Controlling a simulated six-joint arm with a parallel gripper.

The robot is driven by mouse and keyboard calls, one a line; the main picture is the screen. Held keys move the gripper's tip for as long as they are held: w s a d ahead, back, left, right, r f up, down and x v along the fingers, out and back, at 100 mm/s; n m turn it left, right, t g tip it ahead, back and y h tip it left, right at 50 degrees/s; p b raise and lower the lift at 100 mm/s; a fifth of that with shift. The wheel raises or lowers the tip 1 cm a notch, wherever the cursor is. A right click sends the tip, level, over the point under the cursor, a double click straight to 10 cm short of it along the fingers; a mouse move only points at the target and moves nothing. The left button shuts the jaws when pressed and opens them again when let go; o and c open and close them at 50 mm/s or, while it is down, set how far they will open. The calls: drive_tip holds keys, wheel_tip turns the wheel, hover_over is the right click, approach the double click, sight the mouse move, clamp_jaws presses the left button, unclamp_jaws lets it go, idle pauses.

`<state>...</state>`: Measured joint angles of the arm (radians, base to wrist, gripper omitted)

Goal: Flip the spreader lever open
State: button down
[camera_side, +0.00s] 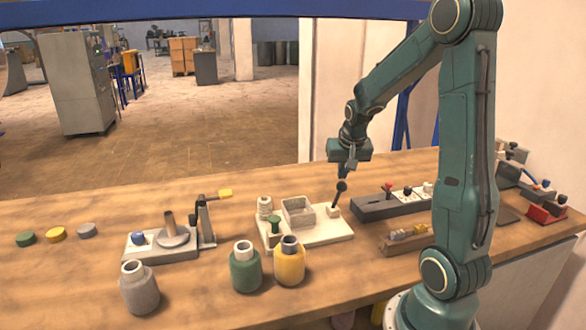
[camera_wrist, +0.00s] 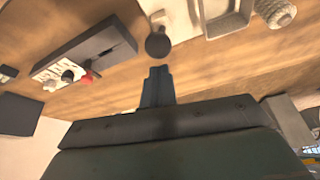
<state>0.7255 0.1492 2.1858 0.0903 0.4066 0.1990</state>
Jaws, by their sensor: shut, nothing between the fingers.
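A lever with a dark round knob (camera_side: 341,186) rises from a small block at the right end of a pale base plate (camera_side: 325,235). It is near upright, leaning slightly right. In the wrist view its knob (camera_wrist: 158,45) lies just beyond the fingertips, with a small gap in the picture. My gripper (camera_side: 343,173) points down just above the knob in the side view. Its fingers (camera_wrist: 157,72) are together with nothing between them. I cannot tell whether they touch the knob. The lever's shaft is mostly hidden behind the knob in the wrist view.
The base plate also carries a square open tray (camera_side: 298,212), a ribbed white spool (camera_side: 264,207) and a green-topped piece. A long dark block (camera_side: 375,208) stands close right. Yellow (camera_side: 289,262) and green (camera_side: 245,268) jars stand in front. A yellow-handled stand (camera_side: 205,222) is left.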

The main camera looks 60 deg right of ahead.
drive_tip(key=s+a+r, duration=0.4)
drive_tip(key=r, duration=0.3)
drive_tip(key=shift+s+a+r, duration=0.15)
idle(0.6)
idle(0.3)
drive_tip(key=s+a+r+n+t+y, duration=0.1)
drive_tip(key=s+a+n, duration=0.1)
drive_tip(key=a, duration=0.6)
drive_tip(key=s+a+r+n+t+y, duration=0.1)
drive_tip(key=s+a+n, duration=0.1)
drive_tip(key=a+n, duration=0.3)
drive_tip(key=s+a+r+n+y, duration=0.1)
drive_tip(key=s+a+n, duration=0.2)
drive_tip(key=a, duration=0.8)
drive_tip(key=shift+a+n+t+y, duration=0.15)
drive_tip(key=shift+n+t+y, duration=0.25)
drive_tip(key=shift+n, duration=0.2)
